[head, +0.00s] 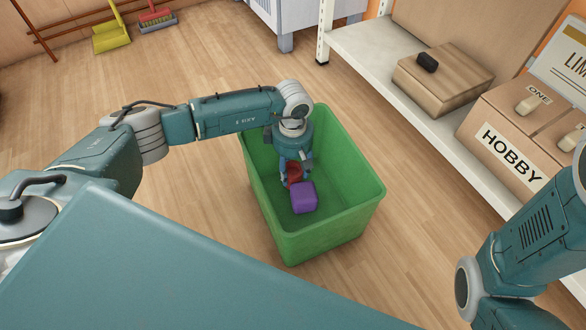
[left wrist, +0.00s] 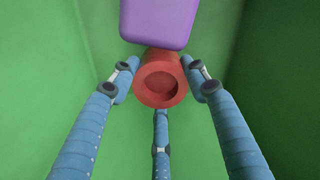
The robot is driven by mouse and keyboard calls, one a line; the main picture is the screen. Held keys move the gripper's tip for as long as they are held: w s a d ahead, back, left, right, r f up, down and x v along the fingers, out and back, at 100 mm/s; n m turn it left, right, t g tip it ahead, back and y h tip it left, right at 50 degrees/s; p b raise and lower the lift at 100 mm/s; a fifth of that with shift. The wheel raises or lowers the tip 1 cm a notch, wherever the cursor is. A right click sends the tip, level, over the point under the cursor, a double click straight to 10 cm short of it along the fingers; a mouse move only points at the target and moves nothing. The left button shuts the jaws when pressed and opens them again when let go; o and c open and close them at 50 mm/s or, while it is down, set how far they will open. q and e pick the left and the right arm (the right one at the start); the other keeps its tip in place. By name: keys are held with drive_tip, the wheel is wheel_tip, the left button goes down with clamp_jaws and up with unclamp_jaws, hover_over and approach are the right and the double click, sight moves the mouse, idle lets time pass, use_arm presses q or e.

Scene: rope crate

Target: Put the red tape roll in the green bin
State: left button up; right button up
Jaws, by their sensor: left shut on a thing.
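The green bin (head: 335,232) stands on the floor in front of me, its top open. My left gripper (head: 296,180) reaches down inside it and is shut on the red tape roll (head: 294,172). In the left wrist view the red tape roll (left wrist: 161,78) sits between the fingers of my left gripper (left wrist: 160,85), its round hole facing the camera. The bin's green walls (left wrist: 50,60) surround it. A purple block (left wrist: 158,20) lies right beside the roll; it also shows in the head view (head: 303,197). I cannot tell whether the roll touches the bin's floor.
A white shelf (head: 385,70) at the right holds a wooden box (head: 440,80) with a small black object (head: 427,62), and cardboard boxes, one labelled HOBBY (head: 515,155). A yellow dustpan (head: 110,37) and a red brush (head: 156,17) are at the back left. Wooden floor around the bin is clear.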

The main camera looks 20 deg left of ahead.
sight(293, 169)
use_arm(q)
drive_tip(key=shift+f+b, duration=0.35)
drive_tip(key=shift+f, duration=0.2)
drive_tip(key=o, duration=1.5)
drive_tip(key=shift+r, duration=0.15)
drive_tip(key=shift+w+r, duration=0.1)
drive_tip(key=shift+r, duration=0.25)
wheel_tip(293, 169, up, 11)
